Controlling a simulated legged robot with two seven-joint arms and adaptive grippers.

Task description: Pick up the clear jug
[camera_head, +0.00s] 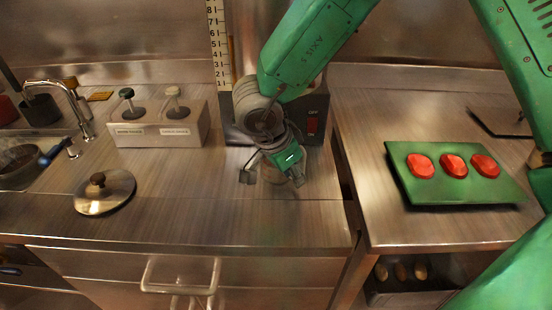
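My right gripper (272,174) points down over the counter at the middle of the view. Its two fingers are spread apart, one to the left and one to the right. A small, pale see-through thing (271,175) shows between and behind the fingers. It looks like the clear jug, but the gripper hides most of it, and I cannot tell whether the fingers touch it. My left gripper is not in view.
Behind the gripper stands a machine with a red switch (312,126). A two-pump dispenser (158,133), a round lid (104,190) and a sink with a faucet (60,85) are left. A green tray (440,191) with three red patties lies right, past a counter gap.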

